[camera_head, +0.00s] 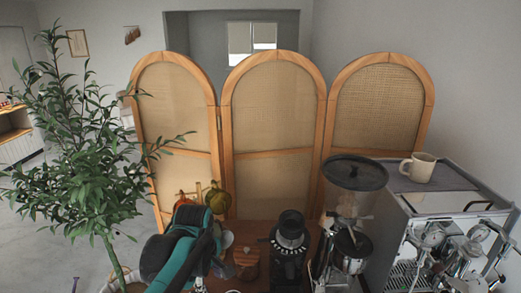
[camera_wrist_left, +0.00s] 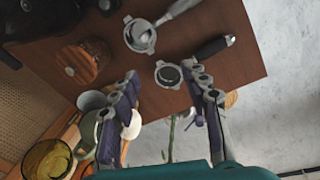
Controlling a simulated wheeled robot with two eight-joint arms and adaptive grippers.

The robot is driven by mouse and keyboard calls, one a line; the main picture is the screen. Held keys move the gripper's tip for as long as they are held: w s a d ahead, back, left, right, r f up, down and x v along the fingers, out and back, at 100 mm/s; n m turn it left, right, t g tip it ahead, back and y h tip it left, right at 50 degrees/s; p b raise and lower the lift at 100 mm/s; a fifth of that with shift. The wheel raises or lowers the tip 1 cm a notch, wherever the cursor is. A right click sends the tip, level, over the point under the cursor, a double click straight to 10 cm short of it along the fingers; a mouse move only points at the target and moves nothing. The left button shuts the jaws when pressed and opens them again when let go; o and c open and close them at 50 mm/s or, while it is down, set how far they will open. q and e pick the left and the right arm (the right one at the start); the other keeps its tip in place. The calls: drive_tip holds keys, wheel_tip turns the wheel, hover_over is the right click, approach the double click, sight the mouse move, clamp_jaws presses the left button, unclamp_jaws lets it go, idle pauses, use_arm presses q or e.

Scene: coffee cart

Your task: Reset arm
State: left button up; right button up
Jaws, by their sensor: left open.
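My left arm, teal and black, stands at the bottom centre-left of the head view, over the left end of the wooden cart top (camera_head: 262,235). In the left wrist view my left gripper (camera_wrist_left: 163,78) is open, its two fingers spread with nothing held between them. Beyond the fingers are a portafilter with a black handle (camera_wrist_left: 168,75) and another metal portafilter-like tool (camera_wrist_left: 140,36) on the brown cart top. My right arm and right gripper are not in view.
A potted plant (camera_head: 75,170) stands left of my arm. A wooden canister (camera_head: 247,263), black grinder (camera_head: 290,245), hopper grinder (camera_head: 355,175) and espresso machine (camera_head: 430,215) with a mug (camera_head: 418,167) stand to the right. A folding screen (camera_head: 272,130) stands behind.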

use_arm(q)
drive_tip(key=s+a+f+m+t+b, duration=0.1)
drive_tip(key=s+a+f+m+t, duration=0.1)
drive_tip(key=s+f+m, duration=0.2)
drive_tip(key=s+a+f+m+t+b, duration=0.2)
drive_tip(key=s+f+m+t, duration=0.1)
drive_tip(key=s+m, duration=0.6)
drive_tip(key=shift+s+a+f+b, duration=0.2)
drive_tip(key=shift+a+f+b, duration=0.1)
drive_tip(key=shift+f, duration=0.2)
